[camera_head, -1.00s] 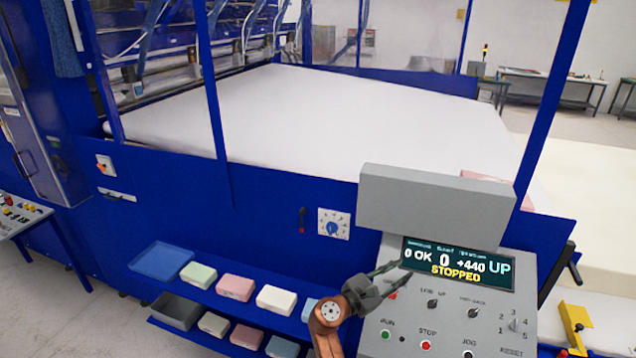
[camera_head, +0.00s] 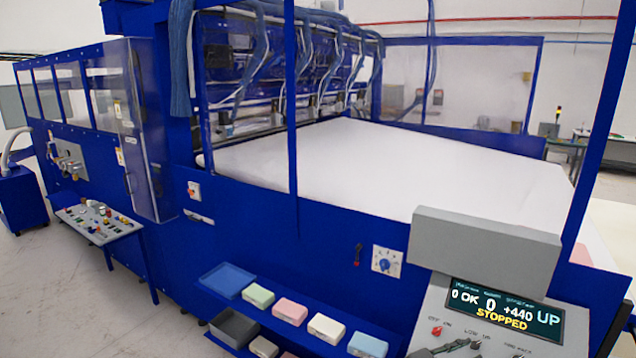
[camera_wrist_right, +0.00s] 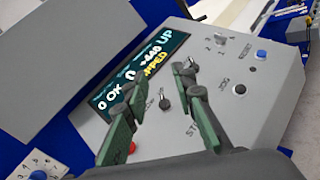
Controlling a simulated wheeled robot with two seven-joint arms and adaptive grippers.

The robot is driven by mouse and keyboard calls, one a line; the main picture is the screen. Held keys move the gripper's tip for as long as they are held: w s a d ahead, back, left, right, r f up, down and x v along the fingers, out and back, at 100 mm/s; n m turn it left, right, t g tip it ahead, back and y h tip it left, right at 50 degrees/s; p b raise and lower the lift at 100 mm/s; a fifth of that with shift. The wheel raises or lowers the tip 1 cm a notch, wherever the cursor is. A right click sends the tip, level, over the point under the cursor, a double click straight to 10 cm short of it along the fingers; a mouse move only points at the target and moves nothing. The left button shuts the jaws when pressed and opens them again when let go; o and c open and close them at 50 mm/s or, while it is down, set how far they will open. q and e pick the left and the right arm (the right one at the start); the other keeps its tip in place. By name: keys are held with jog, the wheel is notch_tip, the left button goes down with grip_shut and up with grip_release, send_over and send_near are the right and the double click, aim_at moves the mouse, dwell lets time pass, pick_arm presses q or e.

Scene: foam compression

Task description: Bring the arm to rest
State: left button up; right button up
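My right gripper (camera_wrist_right: 162,92) is in front of the grey control panel (camera_wrist_right: 165,60) in the right wrist view. Its two green-padded fingers stand apart with nothing between them. In the head view only a dark piece of it shows at the bottom edge, over the lower part of the panel (camera_head: 432,322). The panel display (camera_head: 503,308) reads 0 OK, 0, +440 UP and STOPPED. It also shows in the wrist view (camera_wrist_right: 140,72). My left gripper is not in view.
A blue machine frame (camera_head: 260,215) surrounds a wide white foam bed (camera_head: 390,165). Shelves with a blue tray (camera_head: 227,281) and several coloured foam blocks (camera_head: 290,311) run along its front. A side console (camera_head: 97,222) stands at left. Floor at far left is clear.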

jog(key=s+d+f+m+g+y, duration=0.1)
jog(key=s+d+f+m+y, duration=0.3)
jog(key=s+f, duration=0.55)
jog(key=s+d+f+m+g+y, duration=0.1)
jog(key=s+d+f+m+y, duration=0.35)
jog(key=f, duration=0.85)
jog(key=s+a+f+m+g+y, duration=0.1)
jog(key=s+a+f+m+y, duration=0.35)
jog(key=s, duration=0.65)
jog(key=s+a+f+m+y, duration=0.2)
jog(key=s+a+f+m, duration=0.4)
jog(key=s, duration=0.5)
notch_tip(320, 180, down, 35)
jog(key=s+a+n+g+y+b, duration=0.1)
jog(key=s+a+n+b, duration=0.15)
jog(key=b, duration=0.25)
pick_arm(q)
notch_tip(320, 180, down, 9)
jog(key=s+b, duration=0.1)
jog(key=b, duration=0.3)
pick_arm(e)
jog(key=s+f+g, duration=0.1)
jog(key=s+f, duration=1.7)
jog(key=f, duration=0.3)
jog(key=shift+s+g, duration=0.3)
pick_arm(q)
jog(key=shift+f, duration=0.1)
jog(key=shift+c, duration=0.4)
pick_arm(e)
jog(key=shift+a, duration=0.1)
